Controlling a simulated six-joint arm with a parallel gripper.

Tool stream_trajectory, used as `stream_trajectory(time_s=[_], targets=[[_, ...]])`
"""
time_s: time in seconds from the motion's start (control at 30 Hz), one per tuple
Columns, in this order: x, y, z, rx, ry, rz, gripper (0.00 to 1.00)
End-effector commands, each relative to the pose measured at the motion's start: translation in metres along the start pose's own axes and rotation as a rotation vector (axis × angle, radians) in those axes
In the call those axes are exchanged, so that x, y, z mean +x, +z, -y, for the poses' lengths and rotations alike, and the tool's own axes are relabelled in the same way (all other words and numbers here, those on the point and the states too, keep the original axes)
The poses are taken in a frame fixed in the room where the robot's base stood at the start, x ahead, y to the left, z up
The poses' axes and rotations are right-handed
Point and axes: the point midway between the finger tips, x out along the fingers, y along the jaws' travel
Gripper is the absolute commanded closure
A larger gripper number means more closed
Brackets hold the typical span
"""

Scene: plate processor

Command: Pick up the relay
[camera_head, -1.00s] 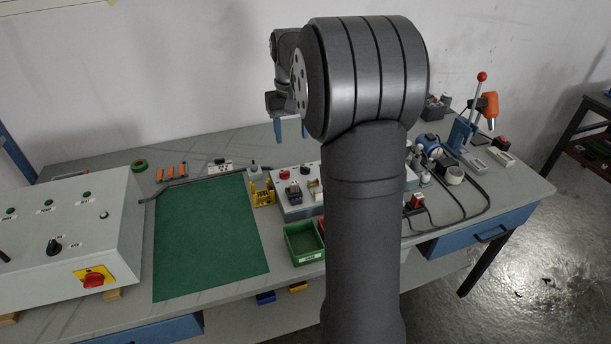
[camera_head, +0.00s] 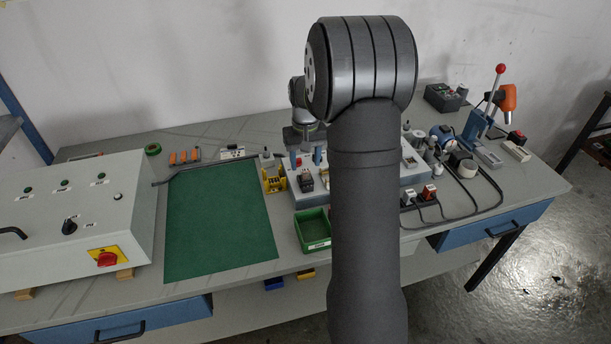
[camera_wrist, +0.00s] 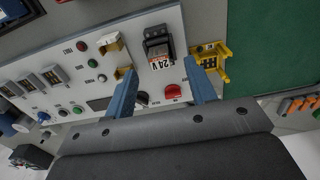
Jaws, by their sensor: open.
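A dark block with a white label reading "24 V", which looks like the relay (camera_wrist: 157,45), sits on the pale panel (camera_wrist: 85,25) in the wrist view. In the head view the relay (camera_head: 306,181) stands near the panel's left end. My gripper (camera_wrist: 161,66) is open, with its two blue fingers apart and nothing between them. In the wrist view the fingertips point toward the relay, one on each side of its labelled end. In the head view my gripper (camera_head: 305,157) is above and just behind the relay. The gap in height is hard to judge.
A yellow holder (camera_head: 274,180) stands close left of the relay, and a green bin (camera_head: 314,231) is in front. A red knob (camera_wrist: 173,91) and other panel fittings are near the fingers. The green mat (camera_head: 215,220) is clear.

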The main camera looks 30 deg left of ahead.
Motion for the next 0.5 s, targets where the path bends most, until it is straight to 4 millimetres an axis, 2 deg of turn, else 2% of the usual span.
stream_trajectory(time_s=[0.03, 0.2, 0.5], targets=[[0.010, 0.000, 0.000, 0.000, -0.001, 0.004, 0.49], [0.032, -0.001, -0.001, 0.000, 0.000, 0.003, 0.49], [0.038, -0.001, -0.001, 0.000, 0.000, 0.000, 0.49]])
